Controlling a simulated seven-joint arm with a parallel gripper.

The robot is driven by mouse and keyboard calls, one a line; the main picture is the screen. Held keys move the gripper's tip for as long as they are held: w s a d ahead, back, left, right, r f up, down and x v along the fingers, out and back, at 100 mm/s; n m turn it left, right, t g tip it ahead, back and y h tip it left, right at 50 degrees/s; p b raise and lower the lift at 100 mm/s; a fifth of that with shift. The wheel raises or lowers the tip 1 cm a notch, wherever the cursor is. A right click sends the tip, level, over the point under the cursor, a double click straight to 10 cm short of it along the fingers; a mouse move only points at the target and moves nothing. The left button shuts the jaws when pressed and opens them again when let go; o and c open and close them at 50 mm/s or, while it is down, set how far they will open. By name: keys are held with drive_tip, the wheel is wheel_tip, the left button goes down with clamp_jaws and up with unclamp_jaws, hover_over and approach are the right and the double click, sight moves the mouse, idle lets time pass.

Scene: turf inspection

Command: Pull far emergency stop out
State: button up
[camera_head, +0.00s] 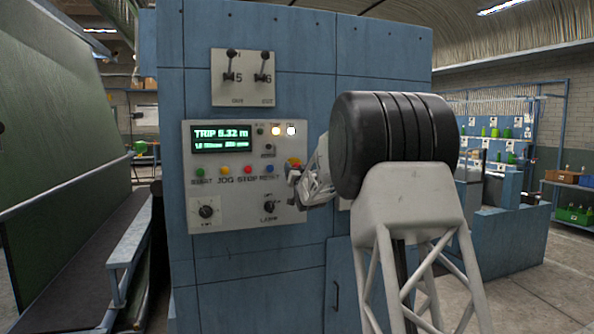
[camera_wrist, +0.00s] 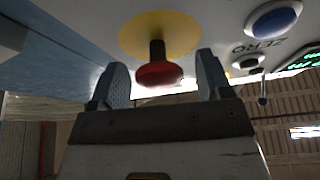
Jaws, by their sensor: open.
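The emergency stop is a red mushroom head (camera_wrist: 158,75) on a dark stem, over a round yellow backing (camera_wrist: 160,33) on the panel. In the wrist view it lies between the two fingers of my gripper (camera_wrist: 163,84), which are apart on either side of it. I see a gap on each side, and the fingers do not appear to touch the head. In the head view my gripper (camera_head: 301,178) is at the right edge of the light grey control panel (camera_head: 240,218), partly covering the emergency stop (camera_head: 293,163).
The panel carries a lit display (camera_head: 222,138), a row of coloured buttons including a blue one (camera_head: 269,169), and rotary knobs (camera_head: 206,211). A plate with two levers (camera_head: 243,92) is above, on the blue cabinet (camera_head: 300,60). A grey bench (camera_head: 130,245) stands at left.

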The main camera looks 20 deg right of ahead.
drive_tip(key=shift+w, duration=0.2)
drive_tip(key=c, duration=1.3)
drive_tip(key=shift+s, duration=0.9)
drive_tip(key=o, duration=1.3)
drive_tip(key=shift+s, duration=0.15)
